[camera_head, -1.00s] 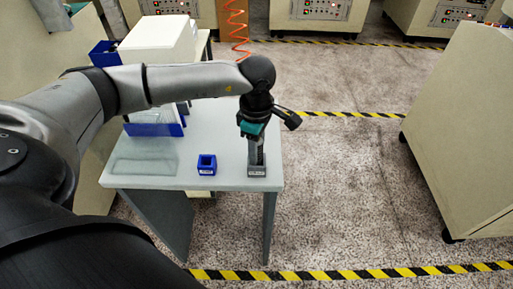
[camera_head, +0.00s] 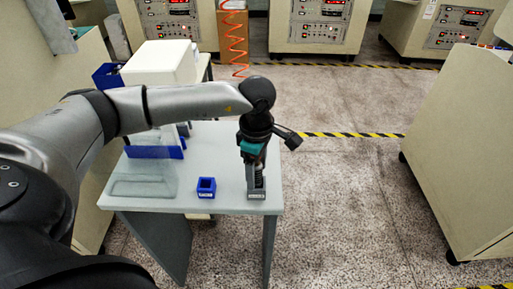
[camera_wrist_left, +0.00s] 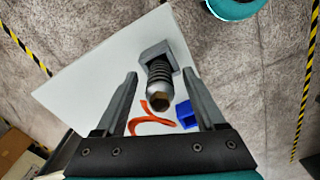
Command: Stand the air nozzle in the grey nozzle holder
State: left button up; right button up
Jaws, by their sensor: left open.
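The air nozzle (camera_wrist_left: 160,75), a dark ribbed body with a brass hex end, stands upright in the grey nozzle holder (camera_head: 257,195) near the table's front right corner. In the left wrist view the holder (camera_wrist_left: 159,49) shows behind the nozzle, and the hex end faces the camera. My left gripper (camera_head: 254,182) points down above the holder. Its fingers (camera_wrist_left: 160,75) are open, one on each side of the nozzle, with gaps visible in the wrist view. The nozzle's lower end is hidden in the holder. My right gripper is not in view.
A blue block with a square opening (camera_head: 206,187) stands left of the holder on the grey table (camera_head: 225,160). Blue bins and a white box (camera_head: 160,62) are at the back left. An orange coiled hose (camera_head: 236,45) hangs behind. Floor right of the table is clear.

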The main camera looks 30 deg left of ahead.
pick_arm(q)
notch_tip(320, 180, up, 14)
dwell(0.3)
